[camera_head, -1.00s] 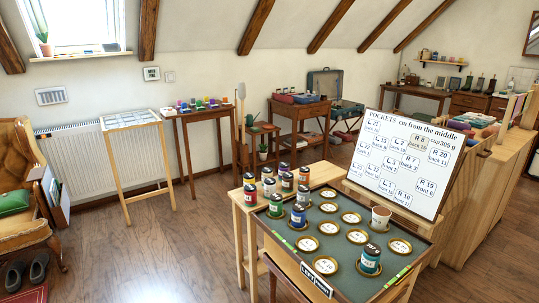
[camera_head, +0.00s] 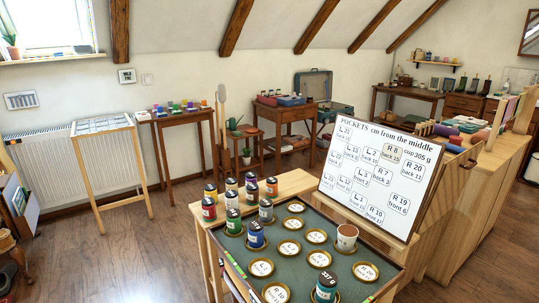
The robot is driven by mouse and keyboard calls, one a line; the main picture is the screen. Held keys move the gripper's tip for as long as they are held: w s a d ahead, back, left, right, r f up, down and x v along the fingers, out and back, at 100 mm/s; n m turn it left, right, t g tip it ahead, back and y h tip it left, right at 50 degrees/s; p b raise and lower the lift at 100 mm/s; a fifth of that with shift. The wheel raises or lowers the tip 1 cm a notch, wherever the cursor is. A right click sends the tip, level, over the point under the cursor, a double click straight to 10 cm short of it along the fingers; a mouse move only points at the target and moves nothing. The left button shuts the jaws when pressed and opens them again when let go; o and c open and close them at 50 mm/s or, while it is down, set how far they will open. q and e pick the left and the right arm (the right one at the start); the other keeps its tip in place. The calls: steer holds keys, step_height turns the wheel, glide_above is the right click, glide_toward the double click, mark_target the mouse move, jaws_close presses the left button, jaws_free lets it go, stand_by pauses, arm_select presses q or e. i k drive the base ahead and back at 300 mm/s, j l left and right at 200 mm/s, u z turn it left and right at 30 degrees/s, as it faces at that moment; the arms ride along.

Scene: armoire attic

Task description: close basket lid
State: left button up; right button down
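I cannot make out a basket or its lid in the head view. The only open-lidded thing I see is a blue-green suitcase (camera_head: 314,84) at the back wall, with its lid standing up. Neither of my grippers is in view.
Close in front, a wooden table (camera_head: 292,183) carries a dark tray (camera_head: 290,258) with gold-rimmed pockets, several labelled cans (camera_head: 256,236), a cup (camera_head: 346,237) and a white sign board (camera_head: 378,170). A long wooden counter (camera_head: 475,215) stands at right. Open floor (camera_head: 130,245) lies at left.

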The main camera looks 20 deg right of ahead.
mark_target(454, 173)
steer(key=i+l, duration=0.1)
steer(key=l, duration=0.35)
steer(key=i+l, duration=0.1)
steer(key=l, duration=0.35)
steer(key=i+l, duration=0.1)
steer(key=l, duration=0.35)
steer(key=i+l, duration=0.1)
steer(key=l, duration=0.4)
steer(key=i+l, duration=0.15)
steer(key=l, duration=0.3)
steer(key=i+l, duration=0.1)
steer(key=l, duration=0.35)
steer(key=i+l, duration=0.1)
steer(key=l, duration=0.35)
steer(key=i+l, duration=0.1)
steer(key=l, duration=0.35)
